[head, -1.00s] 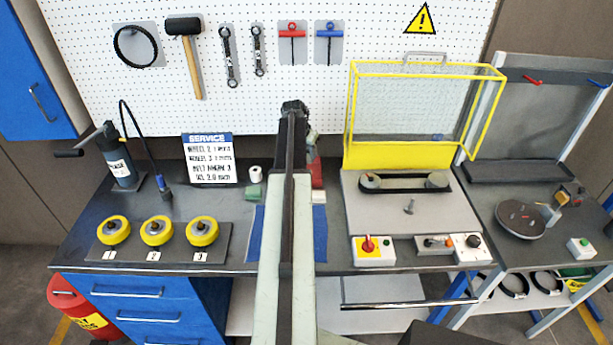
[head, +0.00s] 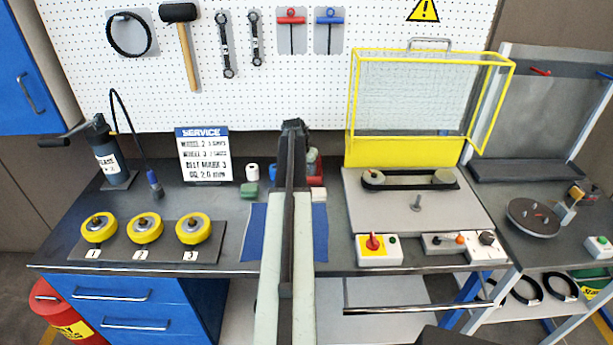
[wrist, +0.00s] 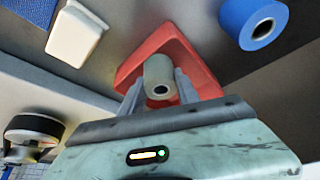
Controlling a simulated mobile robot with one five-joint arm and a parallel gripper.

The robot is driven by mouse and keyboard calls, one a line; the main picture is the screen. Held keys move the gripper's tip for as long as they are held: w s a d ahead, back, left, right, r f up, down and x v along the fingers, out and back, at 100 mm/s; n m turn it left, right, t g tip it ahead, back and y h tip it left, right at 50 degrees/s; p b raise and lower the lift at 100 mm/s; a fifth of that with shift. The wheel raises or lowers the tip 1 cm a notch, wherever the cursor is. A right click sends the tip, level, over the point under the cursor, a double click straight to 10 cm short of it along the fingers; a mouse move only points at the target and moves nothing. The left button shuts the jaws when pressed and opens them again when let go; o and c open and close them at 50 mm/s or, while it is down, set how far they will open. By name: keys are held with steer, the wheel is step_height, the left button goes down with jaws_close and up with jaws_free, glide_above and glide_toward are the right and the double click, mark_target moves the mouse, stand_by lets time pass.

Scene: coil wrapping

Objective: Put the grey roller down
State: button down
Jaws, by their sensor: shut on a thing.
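In the wrist view the grey roller (wrist: 158,78) stands between the two fingers of my gripper (wrist: 157,88), which is shut on it. Its near end with a dark hole faces the camera. A red tray (wrist: 187,50) lies right behind and around the roller in that view. I cannot tell whether the roller touches it. In the head view my arm hides the roller and the fingertips, and only part of the red tray (head: 317,181) shows to the right of the arm.
A blue roll (wrist: 250,22) lies to the right of the tray and a white block (wrist: 77,32) to the left in the wrist view. A blue mat (head: 253,232) lies under my arm. Yellow wheels (head: 145,229) stand left; the belt machine (head: 410,200) stands right.

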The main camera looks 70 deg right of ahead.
steer(key=shift+f, duration=0.15)
steer(key=c, duration=0.9)
jaws_free()
steer(key=shift+r, duration=0.2)
steer(key=shift+r, duration=0.2)
steer(key=p+v, duration=1.1)
steer(key=shift+a+r, duration=0.15)
steer(key=shift+r, duration=0.25)
steer(key=shift+w, duration=0.1)
